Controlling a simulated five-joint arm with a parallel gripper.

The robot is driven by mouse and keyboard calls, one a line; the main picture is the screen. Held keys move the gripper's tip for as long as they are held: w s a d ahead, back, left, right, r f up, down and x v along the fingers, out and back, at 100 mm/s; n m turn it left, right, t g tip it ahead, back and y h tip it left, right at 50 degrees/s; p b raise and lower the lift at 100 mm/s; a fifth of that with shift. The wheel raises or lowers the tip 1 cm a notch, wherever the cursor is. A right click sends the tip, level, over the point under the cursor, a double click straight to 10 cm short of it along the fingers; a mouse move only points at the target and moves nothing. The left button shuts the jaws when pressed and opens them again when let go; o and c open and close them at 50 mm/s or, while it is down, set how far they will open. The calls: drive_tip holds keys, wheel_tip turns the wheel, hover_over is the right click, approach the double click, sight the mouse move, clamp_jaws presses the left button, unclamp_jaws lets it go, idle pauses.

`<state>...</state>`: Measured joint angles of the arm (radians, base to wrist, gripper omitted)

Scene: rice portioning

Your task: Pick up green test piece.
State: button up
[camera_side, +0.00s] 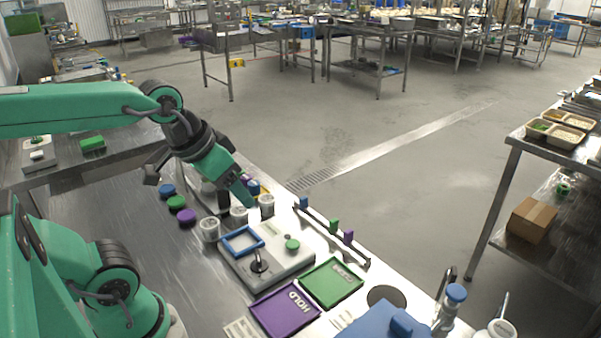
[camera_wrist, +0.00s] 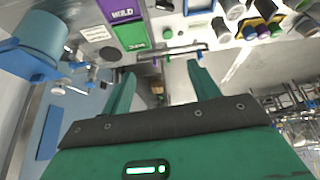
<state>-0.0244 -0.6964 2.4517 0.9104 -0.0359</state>
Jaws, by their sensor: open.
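A small green test piece (camera_side: 334,224) stands on a thin rail (camera_side: 318,226) along the table's right edge, between a blue piece (camera_side: 304,202) and a purple piece (camera_side: 348,236). In the wrist view the rail lies across and beyond my fingertips, with the green piece (camera_wrist: 168,58) small and partly unclear. My gripper (camera_side: 246,200) reaches down over the jars, left of the rail and apart from the green piece. In the wrist view my gripper (camera_wrist: 160,75) has its two green fingers spread, with nothing between them.
A grey device with a blue square frame (camera_side: 242,242) and green button (camera_side: 292,244) stands left of the rail. A purple HOLD tray (camera_side: 284,310) and green tray (camera_side: 331,283) lie in front. Jars (camera_side: 209,229) and coloured lids (camera_side: 186,216) sit nearby.

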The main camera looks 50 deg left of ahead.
drive_tip(key=w+a+r+n+g+y, duration=0.1)
drive_tip(key=w+a+r+n+g, duration=0.15)
drive_tip(key=w+a+n, duration=0.65)
drive_tip(key=n+g+h, duration=0.1)
drive_tip(key=n+g, duration=0.2)
drive_tip(key=n, duration=0.8)
hover_over(240, 176)
drive_tip(key=a, duration=0.2)
drive_tip(key=f, duration=1.2)
drive_tip(key=w+f, duration=0.1)
drive_tip(key=f, duration=0.5)
drive_tip(key=shift+d+f, duration=0.2)
drive_tip(key=shift+f, duration=0.2)
drive_tip(key=shift+s+a+f, duration=0.1)
drive_tip(key=shift+a, duration=0.05)
drive_tip(key=shift+f, duration=1.3)
drive_tip(key=shift+f, duration=0.1)
